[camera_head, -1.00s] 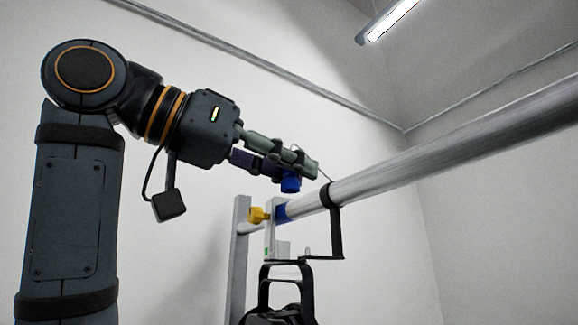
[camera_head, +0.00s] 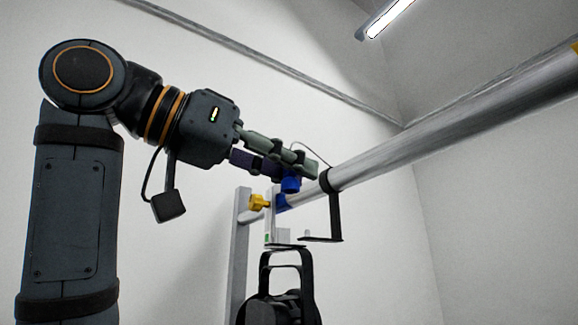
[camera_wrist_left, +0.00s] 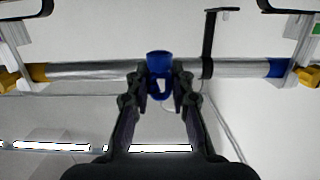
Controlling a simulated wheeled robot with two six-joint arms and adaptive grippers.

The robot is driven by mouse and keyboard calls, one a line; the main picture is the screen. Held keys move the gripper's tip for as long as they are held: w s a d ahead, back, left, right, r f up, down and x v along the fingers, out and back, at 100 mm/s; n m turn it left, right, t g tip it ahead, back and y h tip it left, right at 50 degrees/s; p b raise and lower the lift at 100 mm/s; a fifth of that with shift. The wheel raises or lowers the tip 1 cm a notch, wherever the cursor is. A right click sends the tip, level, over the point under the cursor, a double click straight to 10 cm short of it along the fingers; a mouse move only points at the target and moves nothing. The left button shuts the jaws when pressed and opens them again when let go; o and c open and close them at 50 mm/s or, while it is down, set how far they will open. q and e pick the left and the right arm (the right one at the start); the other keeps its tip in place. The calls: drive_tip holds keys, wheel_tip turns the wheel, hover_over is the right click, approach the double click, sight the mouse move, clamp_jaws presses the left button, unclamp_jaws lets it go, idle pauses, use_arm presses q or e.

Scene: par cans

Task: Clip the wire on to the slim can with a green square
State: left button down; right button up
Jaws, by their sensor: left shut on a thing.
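My left gripper (camera_head: 288,170) is shut on a blue clip (camera_head: 290,185), which shows between the fingers in the left wrist view (camera_wrist_left: 160,80). A thin wire (camera_head: 315,155) runs from near the fingers toward the pipe. In the head view, a black can (camera_head: 280,305) with a black handle-like yoke (camera_head: 286,258) is below the gripper, cut off by the lower edge. A small green mark (camera_head: 267,238) shows on the pale bracket above it. A green square (camera_wrist_left: 316,29) also shows at the right edge of the wrist view. My right gripper is not in view.
A long metal pipe (camera_head: 440,130) crosses behind the gripper and rises to the right. A black angled bracket (camera_head: 335,215) hangs from it. A yellow knob (camera_head: 259,202) and a blue band (camera_head: 281,203) are close below the fingers. A grey upright post (camera_head: 241,255) stands left.

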use_arm(q)
drive_tip(key=shift+f, duration=0.4)
drive_tip(key=shift+w+r, duration=0.1)
drive_tip(key=shift+w, duration=0.15)
drive_tip(key=shift+w+a+p, duration=0.85)
drive_tip(key=shift+w+p, duration=1.3)
drive_tip(key=shift+w, duration=1.6)
drive_tip(key=shift+w+a+p, duration=0.8)
drive_tip(key=shift+w+p, duration=1.4)
drive_tip(key=shift+w, duration=1.55)
drive_tip(key=shift+w+a+p, duration=0.85)
drive_tip(key=shift+w+p, duration=1.3)
drive_tip(key=shift+w, duration=1.6)
drive_tip(key=shift+w+f, duration=0.2)
drive_tip(key=shift+f, duration=0.05)
